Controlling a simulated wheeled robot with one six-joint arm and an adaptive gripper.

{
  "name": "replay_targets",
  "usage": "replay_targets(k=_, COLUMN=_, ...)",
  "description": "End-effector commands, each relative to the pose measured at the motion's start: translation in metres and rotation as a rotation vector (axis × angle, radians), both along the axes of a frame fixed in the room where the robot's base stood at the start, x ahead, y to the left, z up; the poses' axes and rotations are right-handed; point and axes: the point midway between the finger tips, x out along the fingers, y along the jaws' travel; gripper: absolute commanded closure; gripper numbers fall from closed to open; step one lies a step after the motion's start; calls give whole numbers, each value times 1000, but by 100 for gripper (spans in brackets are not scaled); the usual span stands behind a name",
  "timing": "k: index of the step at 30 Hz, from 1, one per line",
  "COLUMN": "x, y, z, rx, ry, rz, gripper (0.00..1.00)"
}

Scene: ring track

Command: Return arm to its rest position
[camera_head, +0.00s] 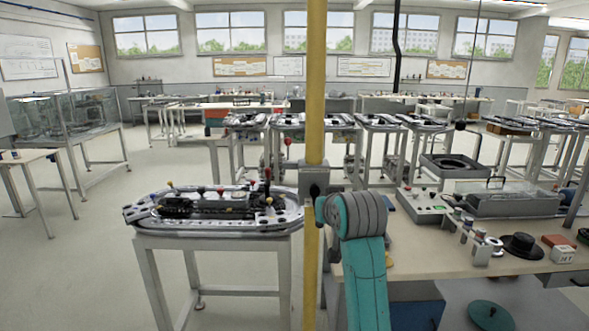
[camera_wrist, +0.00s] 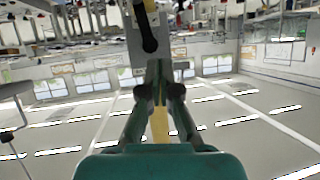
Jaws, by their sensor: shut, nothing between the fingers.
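My teal arm rises at the lower middle of the head view, bent at a grey ribbed joint; its gripper cannot be made out there. In the wrist view, which is tilted with the ceiling lights at the bottom, my gripper (camera_wrist: 159,68) has its two dark fingers together with nothing between them.
A yellow post (camera_head: 316,85) with a grey box (camera_head: 314,177) stands close by the arm. At right, a workbench (camera_head: 430,262) holds a device with a clear cover (camera_head: 515,203), small cylinders, a black hat-shaped part (camera_head: 522,245) and boxes. Open floor (camera_head: 75,270) lies at left.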

Motion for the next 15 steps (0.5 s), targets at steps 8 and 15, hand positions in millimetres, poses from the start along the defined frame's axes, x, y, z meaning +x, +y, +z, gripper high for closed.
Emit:
replay_targets(k=8, x=-31, y=-18, z=-119, rx=-4, ry=-13, rz=-20, gripper=100)
replay_targets(k=15, x=-75, y=-36, z=-203, rx=-8, ry=-31, rz=-36, gripper=100)
